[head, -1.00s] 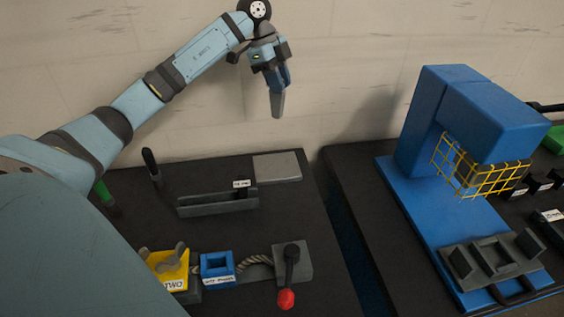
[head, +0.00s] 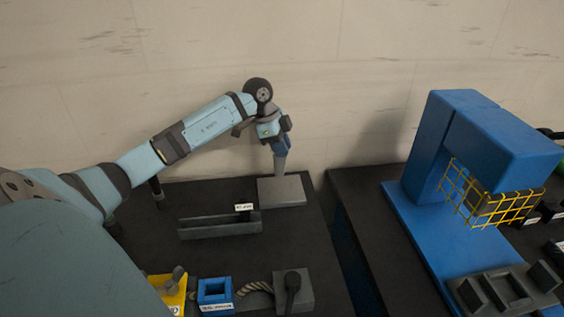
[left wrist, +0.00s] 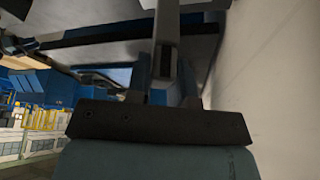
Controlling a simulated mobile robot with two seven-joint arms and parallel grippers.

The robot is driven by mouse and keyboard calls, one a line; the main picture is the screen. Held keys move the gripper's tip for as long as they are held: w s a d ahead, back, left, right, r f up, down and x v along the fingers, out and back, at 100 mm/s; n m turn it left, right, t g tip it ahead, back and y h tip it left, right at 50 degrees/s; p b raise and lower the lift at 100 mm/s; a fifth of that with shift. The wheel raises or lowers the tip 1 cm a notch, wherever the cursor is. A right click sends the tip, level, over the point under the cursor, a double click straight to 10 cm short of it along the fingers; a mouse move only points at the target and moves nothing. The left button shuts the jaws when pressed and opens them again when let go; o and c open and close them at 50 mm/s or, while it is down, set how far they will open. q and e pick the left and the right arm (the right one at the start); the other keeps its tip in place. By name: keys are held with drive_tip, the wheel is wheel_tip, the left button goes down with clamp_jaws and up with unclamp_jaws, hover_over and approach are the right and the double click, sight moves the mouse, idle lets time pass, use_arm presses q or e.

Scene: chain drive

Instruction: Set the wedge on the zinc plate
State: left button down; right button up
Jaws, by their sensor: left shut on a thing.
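The grey wedge (head: 280,167) is held upright, thin end down, in my left gripper (head: 281,150). The gripper is shut on its upper part. The zinc plate (head: 292,191) is a flat light-grey slab at the back right of the dark bench. The wedge's lower end is over the plate, at or very near its top; I cannot tell whether they touch. In the left wrist view the wedge (left wrist: 167,35) shows between the fingers of my left gripper (left wrist: 165,75). My right gripper is not in view.
A grey open channel (head: 220,227) with a labelled dark piece lies left of the plate. In front are a yellow block (head: 170,292), a blue square holder (head: 215,291) and a grey lever block (head: 293,290). A blue press (head: 480,140) with a yellow cage stands right, across a gap.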

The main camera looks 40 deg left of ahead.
sight(282, 162)
use_arm(q)
drive_tip(key=shift+f, duration=2.6)
drive_tip(key=shift+f, duration=0.1)
drive_tip(key=c, duration=1)
unclamp_jaws()
drive_tip(key=v, duration=1.2)
drive_tip(key=shift+b, duration=0.35)
